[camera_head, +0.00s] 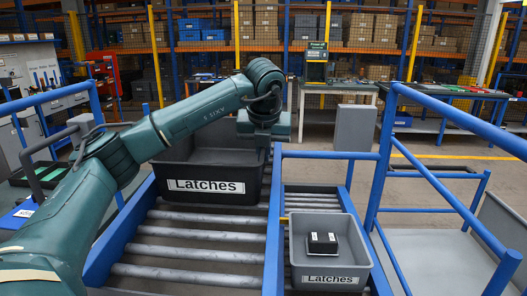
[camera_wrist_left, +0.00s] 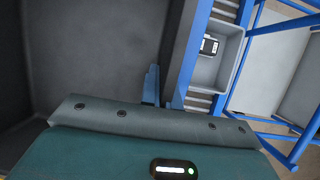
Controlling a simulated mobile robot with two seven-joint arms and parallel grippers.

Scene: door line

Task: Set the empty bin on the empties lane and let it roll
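A large black bin (camera_head: 213,190) labelled "Latches" stands upright on the wide roller lane (camera_head: 195,236). The part of its inside (camera_wrist_left: 85,70) that shows in the left wrist view is bare. My left gripper (camera_head: 264,131) points down at the bin's right wall. In the wrist view the two fingers (camera_wrist_left: 165,92) sit on either side of that wall's rim. I cannot tell whether they press on it. A small grey bin (camera_head: 338,281), also labelled "Latches", stands on the narrow roller lane (camera_head: 312,198) to the right, with a black box (camera_head: 322,243) in it. My right gripper is out of view.
Blue rails (camera_head: 272,230) separate the two lanes. Blue guard rails (camera_head: 455,117) and a grey platform (camera_head: 430,258) lie to the right. The wide lane's near rollers are bare. A workbench (camera_head: 340,88), a grey cabinet (camera_head: 354,128) and stocked shelves stand behind.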

